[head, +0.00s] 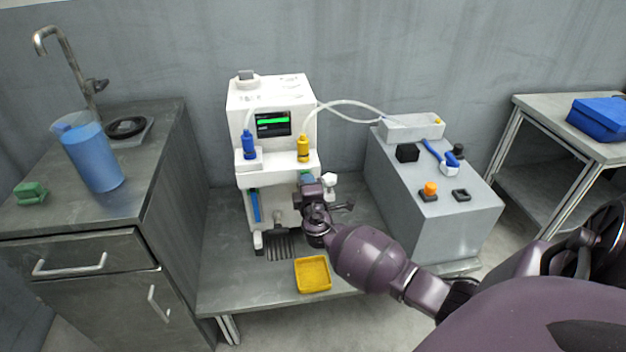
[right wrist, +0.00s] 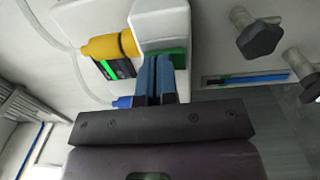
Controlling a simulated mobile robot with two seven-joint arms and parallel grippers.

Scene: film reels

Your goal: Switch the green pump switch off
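The white machine (head: 270,105) stands at the back of the low grey table, with a dark screen showing a green bar. A green part (right wrist: 181,58), which looks like the pump switch, shows in the right wrist view just beyond my fingertips, under a white block. My right gripper (head: 307,178) is at the machine's front, below its ledge; its blue fingers (right wrist: 157,62) lie side by side, shut with nothing seen between them. The fingers partly cover the green part; I cannot tell whether they touch it or how it is set. My left gripper is out of view.
A yellow bottle (head: 303,148) and a blue bottle (head: 249,145) stand on the machine's ledge. A yellow tray (head: 313,274) lies at the table's front. A grey box (head: 440,215) with switches stands to the right. A counter with a blue jug (head: 93,158) stands left.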

